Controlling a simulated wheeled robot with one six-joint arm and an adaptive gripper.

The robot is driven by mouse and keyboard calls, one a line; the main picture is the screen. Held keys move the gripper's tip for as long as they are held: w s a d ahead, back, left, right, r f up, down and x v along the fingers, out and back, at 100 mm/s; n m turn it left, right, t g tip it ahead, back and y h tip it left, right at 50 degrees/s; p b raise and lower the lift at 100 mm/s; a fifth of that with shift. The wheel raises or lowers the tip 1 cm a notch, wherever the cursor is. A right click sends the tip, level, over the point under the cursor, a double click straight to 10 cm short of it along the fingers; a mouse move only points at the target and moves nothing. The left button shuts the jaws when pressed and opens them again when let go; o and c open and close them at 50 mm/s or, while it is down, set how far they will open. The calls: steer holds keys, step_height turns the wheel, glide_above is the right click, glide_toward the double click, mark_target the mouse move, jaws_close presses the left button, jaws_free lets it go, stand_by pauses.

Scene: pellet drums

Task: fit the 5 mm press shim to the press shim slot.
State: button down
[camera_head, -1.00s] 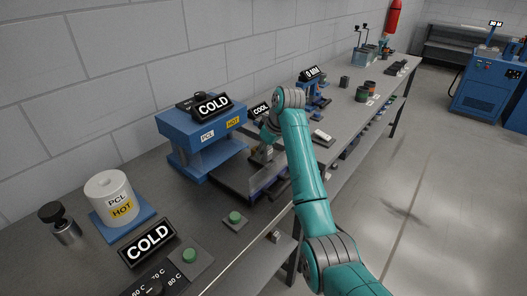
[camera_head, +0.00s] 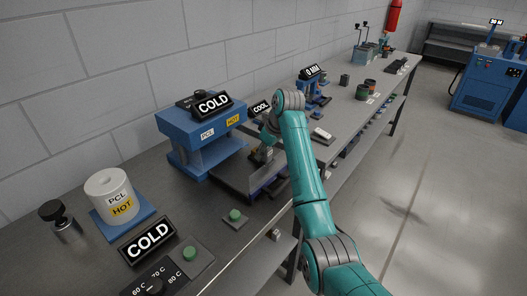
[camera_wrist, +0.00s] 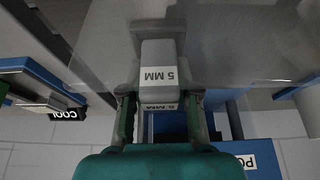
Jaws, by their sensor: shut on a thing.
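The 5 mm press shim (camera_wrist: 158,70) is a grey block with white "5 MM" labels, in the middle of the wrist view. My gripper (camera_wrist: 160,112) is shut on it, with a finger on each side. In the head view my gripper (camera_head: 263,153) points down in front of the blue press (camera_head: 195,135), over the dark plate beside it. The shim is small and partly hidden by my arm there. The press also shows at the bottom of the wrist view (camera_wrist: 250,160). I cannot make out the press shim slot clearly.
A "COLD" sign (camera_head: 213,104) tops the press. A white PCL drum (camera_head: 112,197) stands on a blue base at left. Green buttons (camera_head: 235,215) sit at the front. A blue device reading "0 MM" (camera_head: 312,90) stands behind my arm. Grey wall borders the bench.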

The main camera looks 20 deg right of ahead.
steer(key=shift+f, duration=0.1)
stand_by(0.3)
steer(key=c, duration=0.8)
jaws_free()
steer(key=shift+o, duration=0.2)
